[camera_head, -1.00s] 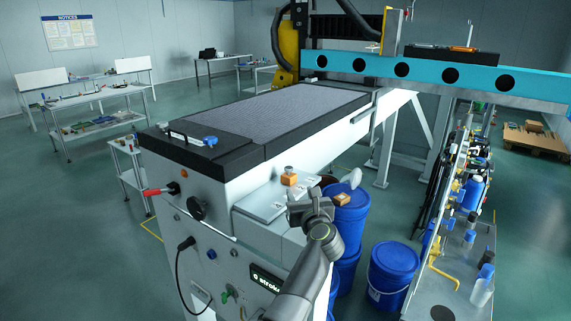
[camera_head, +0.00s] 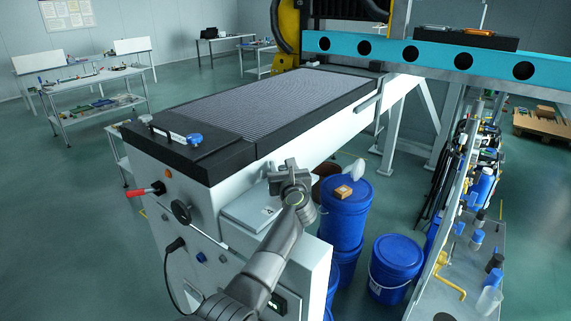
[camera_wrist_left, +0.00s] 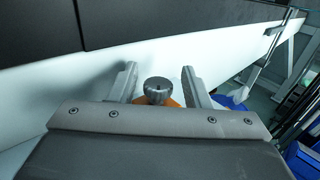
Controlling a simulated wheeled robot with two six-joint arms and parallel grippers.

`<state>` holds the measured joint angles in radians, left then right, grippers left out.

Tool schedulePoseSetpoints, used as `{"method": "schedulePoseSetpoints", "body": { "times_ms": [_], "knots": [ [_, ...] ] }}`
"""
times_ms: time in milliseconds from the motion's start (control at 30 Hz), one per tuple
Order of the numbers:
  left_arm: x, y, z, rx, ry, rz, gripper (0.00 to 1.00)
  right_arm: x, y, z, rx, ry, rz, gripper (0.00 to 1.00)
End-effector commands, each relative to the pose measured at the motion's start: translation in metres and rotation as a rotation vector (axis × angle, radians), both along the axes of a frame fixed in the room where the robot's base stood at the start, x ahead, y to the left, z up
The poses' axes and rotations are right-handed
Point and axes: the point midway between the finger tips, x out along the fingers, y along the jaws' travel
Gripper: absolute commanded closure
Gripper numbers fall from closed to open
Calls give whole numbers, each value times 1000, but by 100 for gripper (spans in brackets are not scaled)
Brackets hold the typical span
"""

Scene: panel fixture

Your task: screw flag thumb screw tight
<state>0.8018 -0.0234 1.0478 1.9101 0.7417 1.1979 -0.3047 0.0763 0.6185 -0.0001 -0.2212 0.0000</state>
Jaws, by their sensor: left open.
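A round grey knob with a ridged rim (camera_wrist_left: 158,88), which looks like the thumb screw, stands on an orange base (camera_wrist_left: 172,102) in the left wrist view. My left gripper (camera_wrist_left: 160,76) is open, with one finger on each side of the knob and a gap on both sides. No flag shape shows on the knob from here. In the head view my left gripper (camera_head: 289,170) is over the light ledge (camera_head: 250,207) on the machine's front side and hides the knob and its orange base. My right gripper is not in view.
The machine's white side wall (camera_wrist_left: 60,85) rises close beyond the fingers. A black-edged bed (camera_head: 190,160) lies to the left. Blue drums (camera_head: 345,215) stand to the right, one with a small orange box (camera_head: 343,192) on its lid. A cluttered rack (camera_head: 465,245) stands farther right.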

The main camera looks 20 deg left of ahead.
Motion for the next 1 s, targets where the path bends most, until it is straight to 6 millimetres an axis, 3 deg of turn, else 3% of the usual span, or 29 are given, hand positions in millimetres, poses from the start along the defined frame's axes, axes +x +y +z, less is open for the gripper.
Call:
{"method": "schedulePoseSetpoints", "body": {
  "times_ms": [233,567,1000],
  "knots": [
    [0,0,0,0,0,0,56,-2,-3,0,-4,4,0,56],
    [0,0,0,0,0,0,99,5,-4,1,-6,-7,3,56],
    [0,2,-3,-2,7,-172,99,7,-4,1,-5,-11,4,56]
  ]
}}
